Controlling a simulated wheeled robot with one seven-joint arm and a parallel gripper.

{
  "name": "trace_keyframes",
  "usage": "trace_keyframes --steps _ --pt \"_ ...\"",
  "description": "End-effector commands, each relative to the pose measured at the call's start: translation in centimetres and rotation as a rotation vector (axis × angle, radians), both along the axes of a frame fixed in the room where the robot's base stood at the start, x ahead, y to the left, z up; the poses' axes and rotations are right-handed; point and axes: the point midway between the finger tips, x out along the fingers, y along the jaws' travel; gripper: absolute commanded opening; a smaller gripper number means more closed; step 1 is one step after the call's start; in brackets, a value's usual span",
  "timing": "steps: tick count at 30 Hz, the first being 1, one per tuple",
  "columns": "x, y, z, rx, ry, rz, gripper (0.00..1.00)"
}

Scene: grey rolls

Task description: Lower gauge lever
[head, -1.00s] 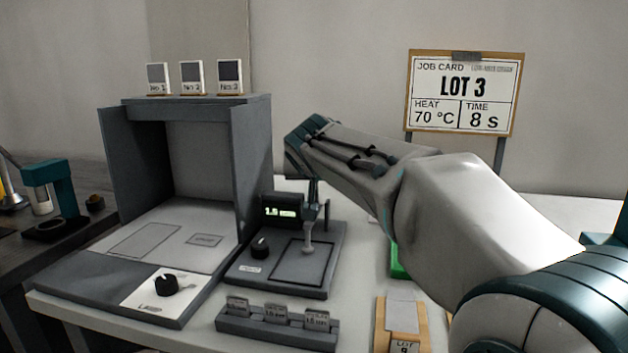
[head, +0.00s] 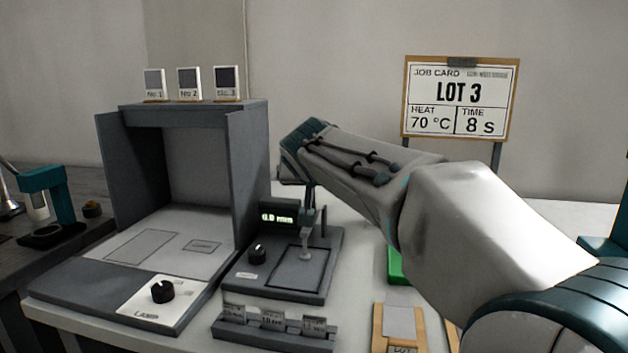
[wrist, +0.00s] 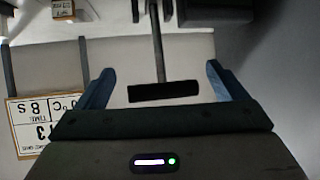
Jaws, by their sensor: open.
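The gauge (head: 285,285) stands on the bench, with a lit display (head: 277,218) that seems to read 0.0 mm. Its pale spindle (head: 305,245) comes down over the outlined pad; I cannot tell whether it touches. My gripper (head: 309,198) is above the gauge, its fingers partly hidden in the head view. In the wrist view, my gripper (wrist: 160,70) is open, its blue fingers far apart. A black bar on a grey rod, apparently the lever (wrist: 163,91), lies between them, with gaps on both sides.
A grey lamp booth (head: 180,115) stands left of the gauge, with a black knob (head: 163,291) at its front. A rack of small blocks (head: 272,330) sits before the gauge. A job card (head: 461,95) stands behind my arm. A wooden holder (head: 398,330) lies to the right.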

Motion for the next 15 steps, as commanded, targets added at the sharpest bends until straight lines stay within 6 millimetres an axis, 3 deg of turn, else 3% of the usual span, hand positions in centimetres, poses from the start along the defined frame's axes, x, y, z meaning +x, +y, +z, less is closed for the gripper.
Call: trace_keyframes --steps 15 --pt "-9.3 0.5 5.6 0.001 -0.003 -0.004 0.92"
